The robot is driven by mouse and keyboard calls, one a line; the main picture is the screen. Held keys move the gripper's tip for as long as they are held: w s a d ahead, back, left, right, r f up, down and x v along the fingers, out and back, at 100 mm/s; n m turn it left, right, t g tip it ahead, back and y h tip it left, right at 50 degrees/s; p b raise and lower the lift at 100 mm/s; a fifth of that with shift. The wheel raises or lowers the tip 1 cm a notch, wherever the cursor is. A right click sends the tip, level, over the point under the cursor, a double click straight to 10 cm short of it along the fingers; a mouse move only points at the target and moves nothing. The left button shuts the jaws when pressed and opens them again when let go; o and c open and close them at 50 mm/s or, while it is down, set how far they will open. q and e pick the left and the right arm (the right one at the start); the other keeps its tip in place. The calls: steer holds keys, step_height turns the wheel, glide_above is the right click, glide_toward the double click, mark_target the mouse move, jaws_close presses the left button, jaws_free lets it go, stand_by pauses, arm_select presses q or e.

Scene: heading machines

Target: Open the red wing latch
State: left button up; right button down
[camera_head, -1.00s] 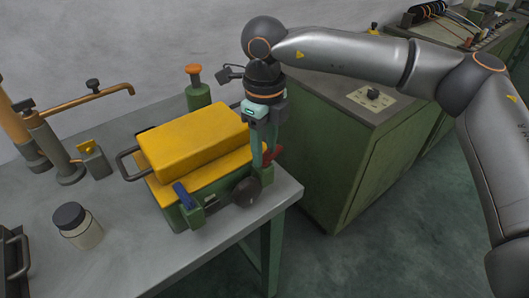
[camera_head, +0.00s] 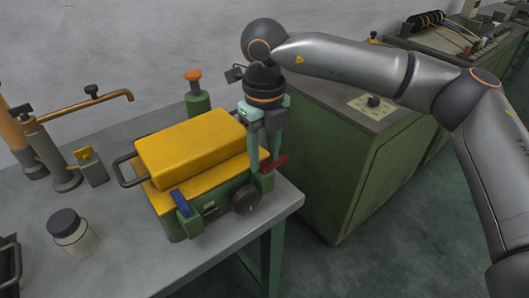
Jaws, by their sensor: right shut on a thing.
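The red wing latch (camera_head: 274,164) sits on a small green post at the right front corner of a green and yellow machine (camera_head: 196,148). My right gripper (camera_head: 264,164) reaches down from above, with its teal fingers at the latch. It is shut on the latch, and the fingers partly hide it. A blue latch (camera_head: 181,202) stands on the machine's left front corner. My left gripper is not in view.
A dark round knob (camera_head: 246,199) is on the machine's front, close to my fingers. A jar (camera_head: 73,232), an orange-topped green post (camera_head: 195,94) and a bent copper pipe (camera_head: 83,107) stand on the grey table (camera_head: 125,260). A green cabinet (camera_head: 322,165) stands to the right.

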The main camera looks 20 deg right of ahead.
mark_target(265, 159)
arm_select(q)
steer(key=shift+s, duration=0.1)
arm_select(e)
steer(key=shift+c, duration=2)
jaws_free()
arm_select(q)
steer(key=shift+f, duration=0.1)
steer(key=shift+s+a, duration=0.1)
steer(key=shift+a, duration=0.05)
arm_select(e)
step_height(265, 159, up, 13)
steer(key=shift+f, duration=0.2)
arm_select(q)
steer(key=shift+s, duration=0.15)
arm_select(e)
steer(key=shift+f, duration=0.1)
